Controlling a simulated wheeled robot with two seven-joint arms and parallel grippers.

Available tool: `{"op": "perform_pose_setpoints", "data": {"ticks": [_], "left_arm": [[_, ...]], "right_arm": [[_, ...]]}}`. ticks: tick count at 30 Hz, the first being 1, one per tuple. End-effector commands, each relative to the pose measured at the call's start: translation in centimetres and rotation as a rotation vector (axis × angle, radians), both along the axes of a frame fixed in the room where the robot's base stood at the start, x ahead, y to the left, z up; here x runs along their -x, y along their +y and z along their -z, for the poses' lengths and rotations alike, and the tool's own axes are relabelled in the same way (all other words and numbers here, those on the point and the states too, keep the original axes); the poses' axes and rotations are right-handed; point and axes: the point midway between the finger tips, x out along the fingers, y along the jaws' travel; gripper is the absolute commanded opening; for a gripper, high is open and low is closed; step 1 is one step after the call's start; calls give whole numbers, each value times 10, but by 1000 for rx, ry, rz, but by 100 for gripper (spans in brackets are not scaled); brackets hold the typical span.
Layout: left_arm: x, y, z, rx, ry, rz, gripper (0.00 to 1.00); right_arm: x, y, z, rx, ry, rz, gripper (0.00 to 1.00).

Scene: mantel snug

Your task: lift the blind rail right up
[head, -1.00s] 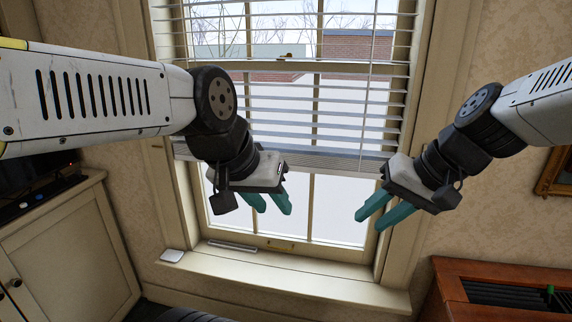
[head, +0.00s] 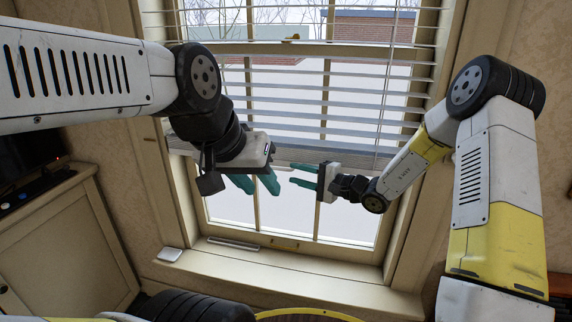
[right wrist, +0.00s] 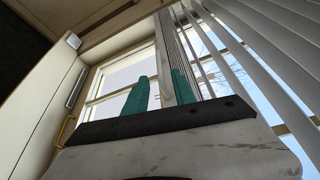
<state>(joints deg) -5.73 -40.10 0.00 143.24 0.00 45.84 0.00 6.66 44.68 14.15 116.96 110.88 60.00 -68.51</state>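The white blind (head: 300,112) hangs over the upper part of the window, with its slats bunched low down at its bottom rail (head: 284,168). My right gripper (head: 291,173) reaches in from the right with its fingers pointing left, one above the other at the rail. In the right wrist view the rail (right wrist: 165,50) runs between the two teal fingers, which stand apart; firm contact cannot be made out. My left gripper (head: 262,191) is open and empty, its fingertips just below rail level, to the left of the right gripper. It hides part of the rail.
The window sill (head: 290,281) below holds a small white item (head: 170,254) and a thin light bar (head: 233,243). A thin cord (head: 385,85) hangs at the blind's right. A cabinet (head: 50,240) stands at left. The lower panes are clear.

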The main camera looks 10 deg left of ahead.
Motion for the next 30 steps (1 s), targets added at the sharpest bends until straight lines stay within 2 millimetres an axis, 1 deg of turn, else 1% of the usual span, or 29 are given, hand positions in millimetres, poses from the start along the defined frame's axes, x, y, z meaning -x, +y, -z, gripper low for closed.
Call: {"op": "perform_pose_setpoints", "data": {"ticks": [4,12,15,19,26,27,29,30], "left_arm": [[0,0,0,0,0,0,36],[0,0,0,0,0,0,36],[0,0,0,0,0,0,36],[0,0,0,0,0,0,36],[0,0,0,0,0,0,36],[0,0,0,0,0,0,36],[0,0,0,0,0,0,36],[0,0,0,0,0,0,36]], "right_arm": [[-7,13,3,-2,0,3,32],[-23,53,6,-1,1,1,32],[-28,63,7,-1,1,2,32],[-31,69,8,-1,2,3,32],[-32,70,8,-1,3,3,32],[-32,70,7,-1,3,3,30],[-32,70,7,-1,3,3,18],[-32,70,7,-1,3,3,10]]}}
